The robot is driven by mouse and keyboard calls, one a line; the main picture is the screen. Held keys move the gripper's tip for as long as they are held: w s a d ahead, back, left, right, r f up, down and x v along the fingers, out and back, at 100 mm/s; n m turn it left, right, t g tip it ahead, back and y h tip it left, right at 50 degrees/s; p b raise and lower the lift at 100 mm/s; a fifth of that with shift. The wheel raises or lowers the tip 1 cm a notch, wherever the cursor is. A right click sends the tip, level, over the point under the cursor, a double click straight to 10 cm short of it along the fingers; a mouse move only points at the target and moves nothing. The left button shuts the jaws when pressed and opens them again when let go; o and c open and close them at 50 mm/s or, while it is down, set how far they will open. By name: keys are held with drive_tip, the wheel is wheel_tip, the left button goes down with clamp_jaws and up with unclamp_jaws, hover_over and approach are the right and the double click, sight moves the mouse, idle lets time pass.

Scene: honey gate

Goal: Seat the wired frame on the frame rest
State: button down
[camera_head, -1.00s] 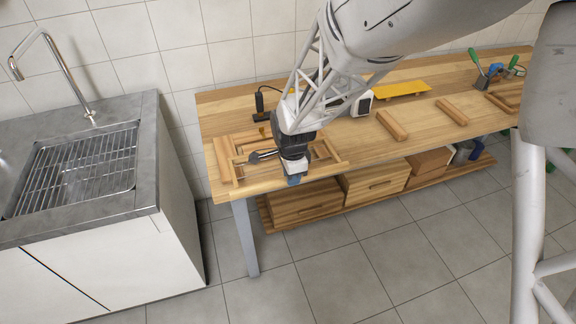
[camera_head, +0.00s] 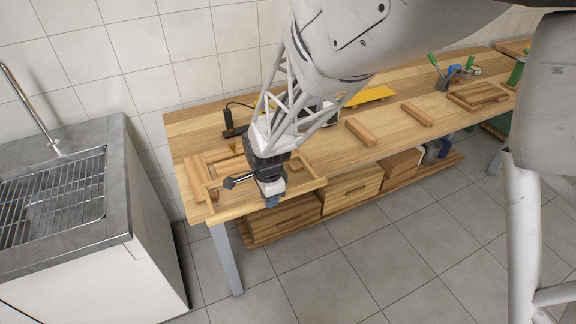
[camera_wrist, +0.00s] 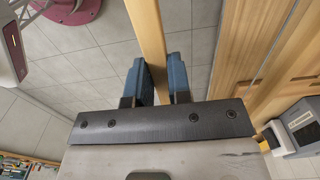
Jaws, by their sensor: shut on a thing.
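A light wooden frame (camera_head: 311,184) is at the left end of the workbench, along its front edge. My gripper (camera_head: 271,200) is over the frame's front side. In the wrist view my gripper (camera_wrist: 159,83) has its blue fingers shut on a wooden bar (camera_wrist: 148,35) of the frame, with floor tiles visible on both sides of it. The wire in the frame is too small to make out. Two parallel wooden bars (camera_head: 360,131) (camera_head: 417,114) lie apart on the middle of the bench; I cannot tell whether they are the frame rest. My wrist hides part of the frame.
The workbench (camera_head: 325,150) has bare wood around the two bars. A black corded tool (camera_head: 229,120) stands behind the frame. A yellow tray (camera_head: 370,96) lies at the back, and a wooden assembly (camera_head: 478,96) at the right. A sink (camera_head: 60,185) stands left. Drawers (camera_head: 283,217) sit below.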

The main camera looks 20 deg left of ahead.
sight(298, 159)
drive_tip(key=w+d, duration=0.1)
drive_tip(key=w, duration=0.4)
drive_tip(key=w+d+r, duration=0.1)
drive_tip(key=w, duration=0.4)
drive_tip(key=w+d, duration=0.1)
drive_tip(key=w, duration=0.4)
drive_tip(key=shift+w+r, duration=0.2)
drive_tip(key=shift+r, duration=0.15)
drive_tip(key=w+d+r, duration=0.1)
drive_tip(key=w+d, duration=1.4)
drive_tip(key=w, duration=0.4)
drive_tip(key=w+d+r, duration=0.1)
drive_tip(key=w+d, duration=1.5)
drive_tip(key=w, duration=0.4)
drive_tip(key=shift+w, duration=0.15)
drive_tip(key=shift+d, duration=0.1)
drive_tip(key=shift+f, duration=1.95)
drive_tip(key=shift+f, duration=0.5)
